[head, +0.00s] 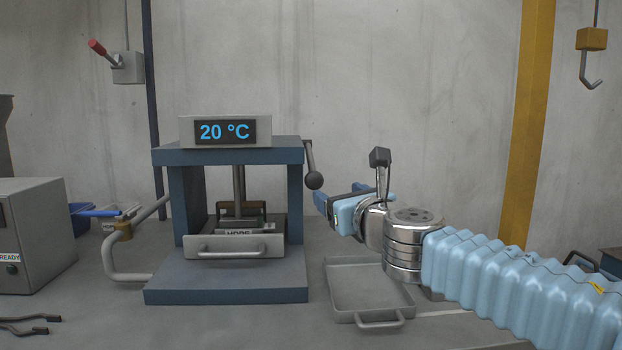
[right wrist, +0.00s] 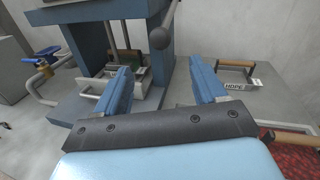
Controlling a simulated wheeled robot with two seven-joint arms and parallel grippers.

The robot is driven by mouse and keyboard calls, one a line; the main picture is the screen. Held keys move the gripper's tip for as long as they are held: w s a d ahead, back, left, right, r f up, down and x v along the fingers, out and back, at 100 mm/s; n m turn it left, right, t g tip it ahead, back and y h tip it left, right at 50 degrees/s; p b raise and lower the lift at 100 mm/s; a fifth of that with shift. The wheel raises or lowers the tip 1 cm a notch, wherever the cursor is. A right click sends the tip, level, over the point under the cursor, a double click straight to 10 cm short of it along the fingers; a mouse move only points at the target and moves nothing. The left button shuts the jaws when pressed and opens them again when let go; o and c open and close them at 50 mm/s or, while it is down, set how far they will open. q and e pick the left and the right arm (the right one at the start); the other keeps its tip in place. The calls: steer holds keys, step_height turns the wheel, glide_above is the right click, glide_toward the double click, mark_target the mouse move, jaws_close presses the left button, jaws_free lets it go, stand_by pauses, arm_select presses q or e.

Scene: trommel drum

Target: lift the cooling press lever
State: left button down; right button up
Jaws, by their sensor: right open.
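The blue cooling press (head: 228,297) stands in the middle with a 20 °C display (head: 225,131). Its lever (head: 310,160) hangs down on the right side and ends in a dark ball knob (head: 314,180). In the right wrist view the knob (right wrist: 160,38) shows ahead of the fingers, roughly centred between them. My right gripper (head: 322,201) is open and empty, just below and right of the knob; I see no contact. Its two blue fingers (right wrist: 161,80) are spread apart. My left gripper is not in view.
A grey mould with a handle (head: 234,250) sits inside the press. An empty grey tray (head: 370,288) lies right of the press, under my right arm. A bent grey pipe (head: 108,258) is at the press's left, near a grey READY box (head: 40,235).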

mark_target(317, 181)
steer(key=x, duration=1.3)
steer(key=shift+w+a, duration=0.1)
steer(key=shift+w, duration=0.05)
